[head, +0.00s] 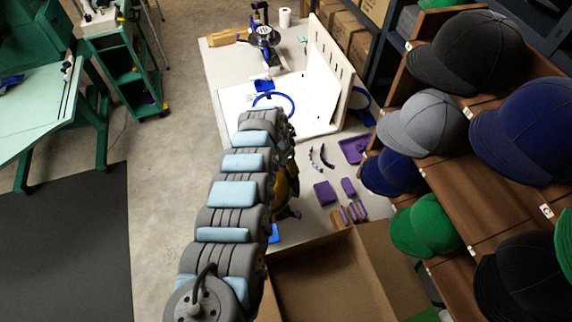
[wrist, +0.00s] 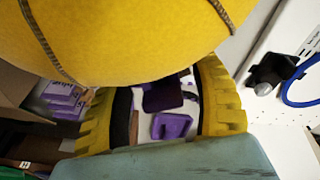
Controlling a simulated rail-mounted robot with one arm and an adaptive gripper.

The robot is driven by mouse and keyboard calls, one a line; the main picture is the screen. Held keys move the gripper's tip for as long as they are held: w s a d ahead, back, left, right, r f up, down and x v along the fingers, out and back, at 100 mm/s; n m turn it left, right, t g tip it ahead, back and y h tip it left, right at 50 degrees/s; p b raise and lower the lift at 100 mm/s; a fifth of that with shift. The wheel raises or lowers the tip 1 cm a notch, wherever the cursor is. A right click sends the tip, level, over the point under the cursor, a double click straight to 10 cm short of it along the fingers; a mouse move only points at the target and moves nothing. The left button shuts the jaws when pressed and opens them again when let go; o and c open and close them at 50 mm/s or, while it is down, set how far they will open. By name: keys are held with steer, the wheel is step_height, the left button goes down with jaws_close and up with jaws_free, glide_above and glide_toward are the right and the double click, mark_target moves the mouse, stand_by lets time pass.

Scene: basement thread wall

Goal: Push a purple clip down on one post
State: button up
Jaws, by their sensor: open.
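My gripper (wrist: 164,106) is open in the wrist view, with a yellow finger at each side and nothing visibly held. Between and beyond the fingers, a purple piece (wrist: 171,126) and a darker purple piece (wrist: 162,97) lie on the pale table. In the head view my arm hides most of the gripper. Purple pieces lie to its right: a larger block (head: 325,192), a smaller one (head: 348,187) and several narrow ones (head: 351,212). I cannot tell which is a clip. A dark fitting (wrist: 272,72), possibly on a post, stands on the white board at the wrist view's right.
A white upright panel (head: 327,70) stands at the table's back, with a blue cable loop (head: 288,99) before it. A purple tray (head: 355,148) lies near the right edge. An open cardboard box (head: 345,275) is in front; caps on shelves (head: 440,145) crowd the right.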

step_height(320, 180, up, 12)
steer(key=a, duration=0.2)
steer(key=shift+s, duration=0.3)
stand_by(0.3)
